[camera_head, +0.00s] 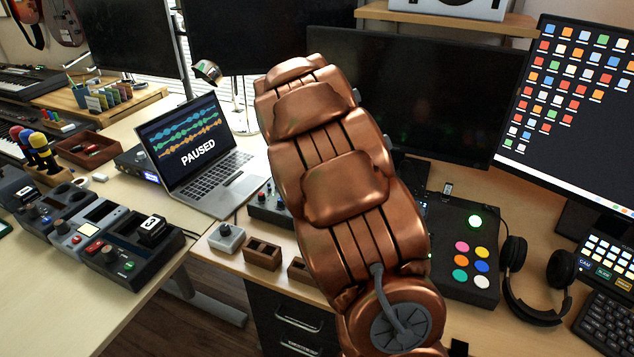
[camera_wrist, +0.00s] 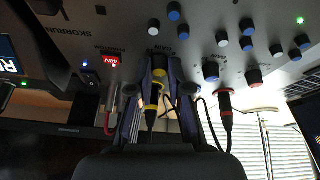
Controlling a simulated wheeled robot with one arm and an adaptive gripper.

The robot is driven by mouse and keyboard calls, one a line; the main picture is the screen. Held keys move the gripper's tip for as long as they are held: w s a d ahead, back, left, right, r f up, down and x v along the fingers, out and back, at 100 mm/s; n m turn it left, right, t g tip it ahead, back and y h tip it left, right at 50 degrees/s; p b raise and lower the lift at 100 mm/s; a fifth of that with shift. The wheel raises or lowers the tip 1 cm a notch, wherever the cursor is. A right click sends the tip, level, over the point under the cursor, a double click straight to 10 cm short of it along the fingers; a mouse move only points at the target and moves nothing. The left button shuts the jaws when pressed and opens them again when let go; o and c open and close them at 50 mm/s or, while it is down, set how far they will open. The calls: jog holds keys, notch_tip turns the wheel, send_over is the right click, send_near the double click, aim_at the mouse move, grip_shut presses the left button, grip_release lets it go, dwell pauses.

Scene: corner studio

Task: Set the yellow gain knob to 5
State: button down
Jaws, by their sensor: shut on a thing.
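In the wrist view, the mixer panel (camera_wrist: 205,60) fills the upper part, with its lettering upside down. My gripper (camera_wrist: 159,78) reaches up to the panel. The knob's pointer and scale are too small and dark to read. In the head view, my copper arm hides the gripper, the yellow knob and most of the mixer. Only a left part of the mixer (camera_head: 268,208) shows beside the arm.
Blue-topped and white knobs (camera_wrist: 248,27) surround the fingers. A yellow-banded plug (camera_wrist: 151,107) and a red-banded plug (camera_wrist: 225,101) with cables hang close by. A laptop (camera_head: 205,155) reading PAUSED stands left of my arm; a button box (camera_head: 465,290) and headphones (camera_head: 535,285) lie right.

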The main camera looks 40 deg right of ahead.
jog(key=shift+m+g+h+b, duration=0.3)
jog(key=shift+m+g, duration=0.5)
jog(key=shift+m, duration=1.5)
jog(key=c, duration=1.1)
grip_release()
jog(key=v, duration=1.2)
jog(key=shift+w+a, duration=0.1)
